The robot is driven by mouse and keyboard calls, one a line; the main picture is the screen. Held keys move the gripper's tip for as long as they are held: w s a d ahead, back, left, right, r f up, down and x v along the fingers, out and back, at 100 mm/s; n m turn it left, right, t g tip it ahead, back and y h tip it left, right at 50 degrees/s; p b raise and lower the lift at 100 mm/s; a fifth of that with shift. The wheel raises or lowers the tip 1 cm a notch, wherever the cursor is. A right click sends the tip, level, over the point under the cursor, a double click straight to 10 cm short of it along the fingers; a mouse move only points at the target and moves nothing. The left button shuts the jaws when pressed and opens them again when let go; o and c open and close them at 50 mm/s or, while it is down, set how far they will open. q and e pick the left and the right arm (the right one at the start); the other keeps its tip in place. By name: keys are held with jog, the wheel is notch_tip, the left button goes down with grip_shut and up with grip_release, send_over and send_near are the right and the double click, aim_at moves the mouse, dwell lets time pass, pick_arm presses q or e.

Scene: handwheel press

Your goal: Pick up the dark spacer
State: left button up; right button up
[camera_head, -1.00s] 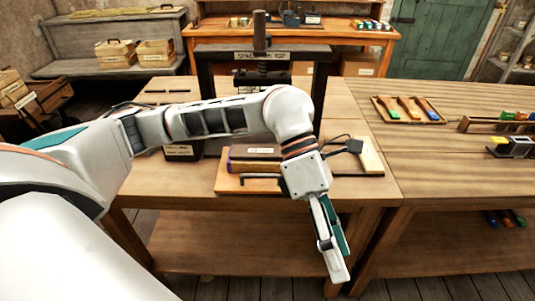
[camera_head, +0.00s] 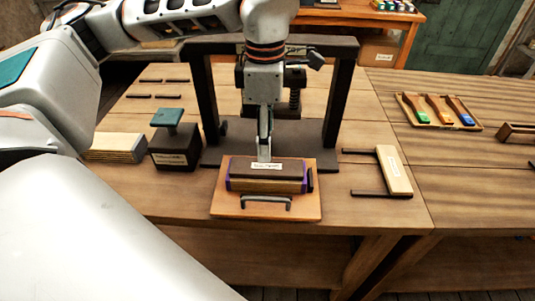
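I cannot tell for certain which piece is the dark spacer. A dark brown slab (camera_head: 285,174) with a pale label lies on top of a purple-edged block (camera_head: 233,184) on a wooden board (camera_head: 228,208) with a grey handle. A dark block (camera_head: 174,157) with a teal knob and a label stands to its left. My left gripper (camera_head: 264,155) points straight down over the far edge of the slab. Its fingers show edge-on, so their opening and any contact are unclear. My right gripper is not in view.
The black press frame (camera_head: 344,90) stands behind the board, around my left arm. A pale block (camera_head: 393,170) with two dark bars lies to the right. Pale stacked sheets (camera_head: 115,147) lie at left. A tray of coloured-handled tools (camera_head: 437,123) is on the right table.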

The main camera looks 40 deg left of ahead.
aim_at(267, 166)
pick_arm(q)
jog(key=shift+s+d+f, duration=0.1)
jog(key=shift+d+f, duration=0.05)
jog(key=shift+f, duration=3.7)
jog(key=c, duration=1.2)
